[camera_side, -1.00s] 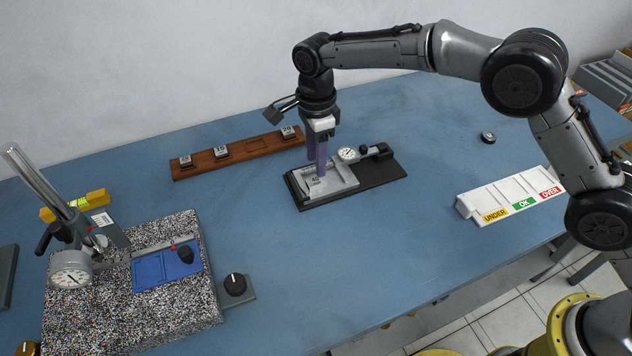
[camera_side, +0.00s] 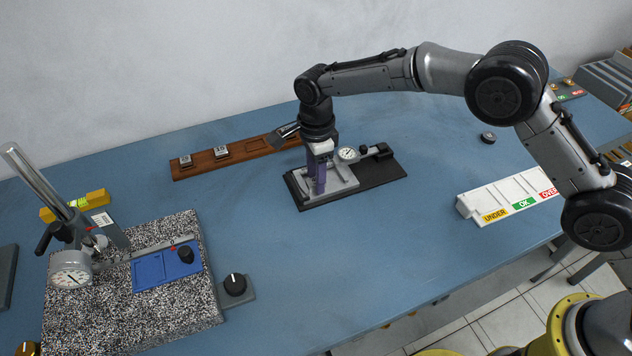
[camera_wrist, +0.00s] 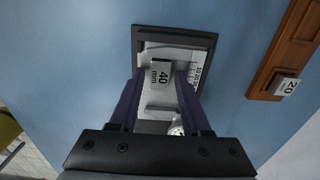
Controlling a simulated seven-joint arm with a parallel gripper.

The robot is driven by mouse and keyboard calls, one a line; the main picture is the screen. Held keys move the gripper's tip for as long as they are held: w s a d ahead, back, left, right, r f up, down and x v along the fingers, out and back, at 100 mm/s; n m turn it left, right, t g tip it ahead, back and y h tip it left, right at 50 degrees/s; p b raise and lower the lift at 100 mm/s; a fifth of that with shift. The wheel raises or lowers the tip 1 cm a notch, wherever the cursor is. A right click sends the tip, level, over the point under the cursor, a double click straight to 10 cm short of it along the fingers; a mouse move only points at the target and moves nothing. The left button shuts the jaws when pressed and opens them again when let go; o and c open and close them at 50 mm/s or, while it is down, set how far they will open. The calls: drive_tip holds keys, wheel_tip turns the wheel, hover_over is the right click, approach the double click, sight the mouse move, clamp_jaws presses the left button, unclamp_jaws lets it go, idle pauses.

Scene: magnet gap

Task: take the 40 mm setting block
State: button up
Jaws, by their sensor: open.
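In the wrist view my gripper (camera_wrist: 159,80) is open, with one finger on each side of the block. I cannot tell whether the fingers touch it. In the side view the fingers hide the block.
A wooden rack (camera_side: 205,164) with small marked blocks lies behind the fixture; a block marked 20 (camera_wrist: 287,86) shows in the wrist view. A speckled granite plate (camera_side: 90,315) with a gauge stand is at left. A white UNDER/OK/OVER tray (camera_side: 490,198) is at right.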

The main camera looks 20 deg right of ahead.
drive_tip(key=shift+c, duration=0.3)
clamp_jaws()
drive_tip(key=shift+r, duration=2.55)
